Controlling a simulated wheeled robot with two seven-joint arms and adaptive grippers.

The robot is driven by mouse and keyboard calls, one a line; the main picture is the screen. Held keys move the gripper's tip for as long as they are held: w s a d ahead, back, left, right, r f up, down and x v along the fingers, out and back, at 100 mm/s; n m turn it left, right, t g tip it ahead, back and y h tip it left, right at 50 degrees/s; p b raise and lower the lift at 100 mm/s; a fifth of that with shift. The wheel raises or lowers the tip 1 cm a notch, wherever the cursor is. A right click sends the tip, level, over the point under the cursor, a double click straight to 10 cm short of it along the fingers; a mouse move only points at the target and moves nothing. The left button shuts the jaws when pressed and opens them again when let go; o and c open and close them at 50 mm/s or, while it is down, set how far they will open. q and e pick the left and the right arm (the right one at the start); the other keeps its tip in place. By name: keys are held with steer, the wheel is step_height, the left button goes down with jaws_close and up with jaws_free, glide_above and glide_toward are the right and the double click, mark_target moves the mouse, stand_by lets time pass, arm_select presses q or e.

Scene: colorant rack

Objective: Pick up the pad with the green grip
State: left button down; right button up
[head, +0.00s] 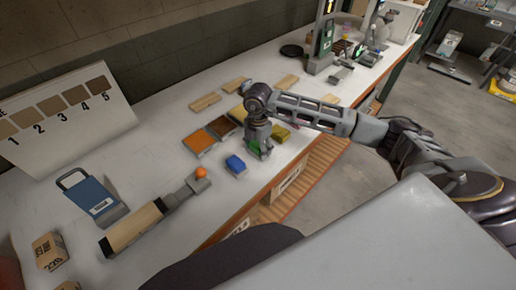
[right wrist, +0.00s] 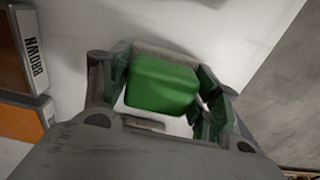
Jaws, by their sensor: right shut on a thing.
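The pad with the green grip (right wrist: 162,84) shows in the right wrist view between the fingers of my right gripper (right wrist: 160,95), which is shut on the green block. In the head view my right gripper (head: 259,145) points down at the table near its front edge, and only a bit of green (head: 253,146) shows between its fingers. I cannot tell whether the pad is touching the table. My left gripper is not in view.
A blue-gripped pad (head: 235,164) stands just left of my right gripper, and a yellow one (head: 280,133) stands to its right. An orange tray (head: 198,143) and a brown tray (head: 222,126) lie behind. A wooden-handled tool (head: 134,226) lies at the front left.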

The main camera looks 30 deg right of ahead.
mark_target(257, 144)
steer(key=shift+r+b, duration=0.65)
steer(key=shift+r, duration=4.35)
steer(key=o, duration=0.3)
steer(key=shift+c, duration=1.1)
steer(key=shift+r, duration=0.1)
steer(key=shift+w+r, duration=0.1)
